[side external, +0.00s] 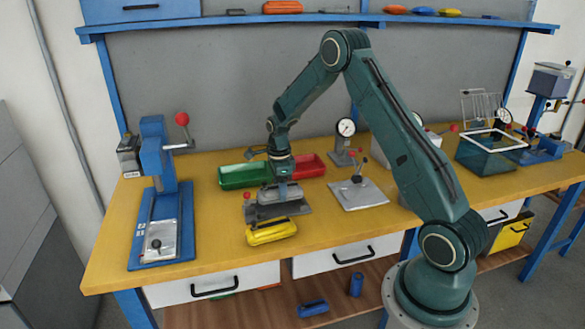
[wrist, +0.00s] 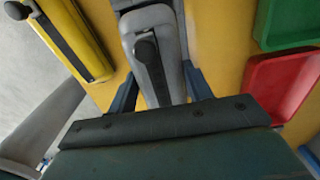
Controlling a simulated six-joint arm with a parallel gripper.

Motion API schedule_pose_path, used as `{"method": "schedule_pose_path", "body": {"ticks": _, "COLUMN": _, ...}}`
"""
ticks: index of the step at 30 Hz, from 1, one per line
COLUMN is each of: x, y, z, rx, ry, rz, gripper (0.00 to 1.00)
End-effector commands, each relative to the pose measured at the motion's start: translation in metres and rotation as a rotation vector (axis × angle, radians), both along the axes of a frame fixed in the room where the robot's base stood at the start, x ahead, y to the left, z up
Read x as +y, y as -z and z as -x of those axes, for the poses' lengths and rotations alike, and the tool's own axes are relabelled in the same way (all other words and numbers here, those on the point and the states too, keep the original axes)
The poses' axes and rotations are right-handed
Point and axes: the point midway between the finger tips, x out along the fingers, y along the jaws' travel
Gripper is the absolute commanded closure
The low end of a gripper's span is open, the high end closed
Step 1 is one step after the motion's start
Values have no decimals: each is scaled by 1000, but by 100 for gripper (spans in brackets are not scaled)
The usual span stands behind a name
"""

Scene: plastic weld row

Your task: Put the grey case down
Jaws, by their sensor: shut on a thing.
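The grey case (side external: 270,196) is between the jaws of my gripper (side external: 282,186), over a dark grey plate (side external: 293,209) on the yellow bench. I cannot tell whether the case touches the plate. In the wrist view, the grey case (wrist: 136,22) has a dark strap or handle along its top. The blue fingers of my gripper (wrist: 160,88) stand on either side of it, shut on it. The near end of the case is hidden by the gripper body.
A yellow case (side external: 271,231) lies in front of the plate, near the bench edge. A green tray (side external: 243,177) and a red tray (side external: 309,166) are behind. A blue press (side external: 154,190) with a red knob stands left. A metal plate fixture (side external: 358,195) is right. Yellow bench shows between them.

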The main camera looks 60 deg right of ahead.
Motion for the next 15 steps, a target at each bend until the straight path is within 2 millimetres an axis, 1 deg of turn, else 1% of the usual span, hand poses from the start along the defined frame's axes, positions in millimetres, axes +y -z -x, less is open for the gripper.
{"method": "schedule_pose_path", "body": {"ticks": 3, "x": 0, "y": 16, "z": 0, "rx": 3, "ry": 0, "rz": -1, "gripper": 74}}
{"method": "schedule_pose_path", "body": {"ticks": 7, "x": 0, "y": 28, "z": 0, "rx": 1, "ry": 0, "rz": 0, "gripper": 74}}
{"method": "schedule_pose_path", "body": {"ticks": 15, "x": 0, "y": 31, "z": 0, "rx": 0, "ry": 0, "rz": 0, "gripper": 74}}
